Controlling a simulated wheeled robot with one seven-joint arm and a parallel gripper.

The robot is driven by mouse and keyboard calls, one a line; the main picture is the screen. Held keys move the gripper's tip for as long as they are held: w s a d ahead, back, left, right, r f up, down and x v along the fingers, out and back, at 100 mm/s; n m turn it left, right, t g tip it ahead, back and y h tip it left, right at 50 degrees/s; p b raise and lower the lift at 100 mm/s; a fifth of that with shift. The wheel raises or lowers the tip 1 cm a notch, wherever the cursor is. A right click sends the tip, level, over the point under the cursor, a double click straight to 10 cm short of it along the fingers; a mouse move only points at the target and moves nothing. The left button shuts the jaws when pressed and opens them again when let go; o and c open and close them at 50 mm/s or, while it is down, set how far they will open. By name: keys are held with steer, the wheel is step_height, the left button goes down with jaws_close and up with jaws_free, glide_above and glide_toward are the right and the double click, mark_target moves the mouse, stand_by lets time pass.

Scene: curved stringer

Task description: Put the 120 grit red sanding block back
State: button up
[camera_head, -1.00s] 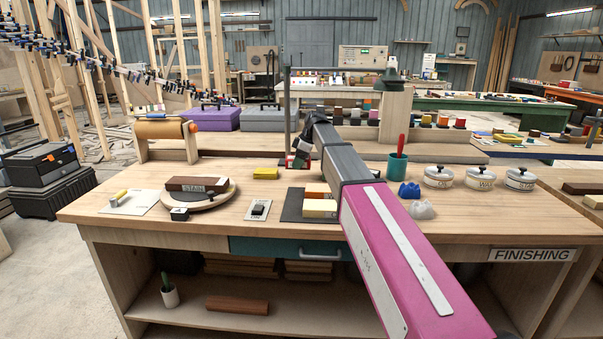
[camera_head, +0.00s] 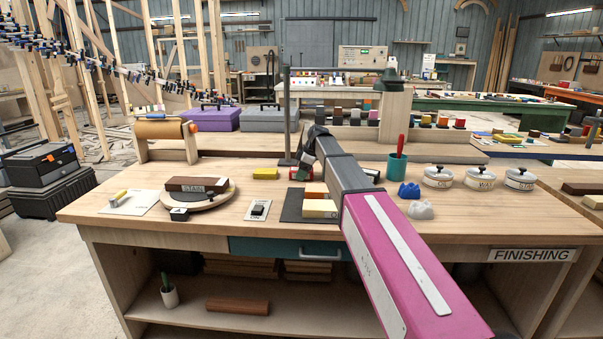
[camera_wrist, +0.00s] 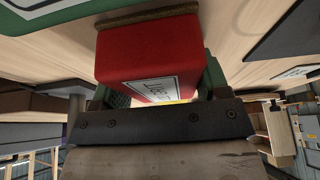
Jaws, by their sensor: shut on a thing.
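My gripper (camera_head: 303,164) is shut on a red sanding block, which shows small in the head view (camera_head: 294,174). In the wrist view the red block (camera_wrist: 148,58) fills the space between the green-padded fingers. It has a brown gritty face and a white label whose print I cannot read surely. The block is close to the bench top; I cannot tell whether it touches. A dark mat (camera_head: 289,211) lies nearer the front, with cream and orange-topped blocks (camera_head: 318,208) on it. My arm hides part of the bench behind it.
A yellow block (camera_head: 265,173) lies left of my gripper. A switch plate (camera_head: 257,210) is left of the mat. A green cup (camera_head: 397,166), a blue lump (camera_head: 409,190) and lidded tins (camera_head: 438,177) stand right of my arm. A round board (camera_head: 212,200) bears a brown block.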

steer(key=shift+f, duration=0.1)
steer(key=o, duration=0.9)
steer(key=shift+f, duration=0.1)
steer(key=shift+s, duration=0.15)
steer(key=shift+s+f, duration=0.15)
steer(key=v, duration=1.2)
steer(key=shift+w+r, duration=0.3)
steer(key=shift+r, duration=0.2)
steer(key=shift+s, duration=0.1)
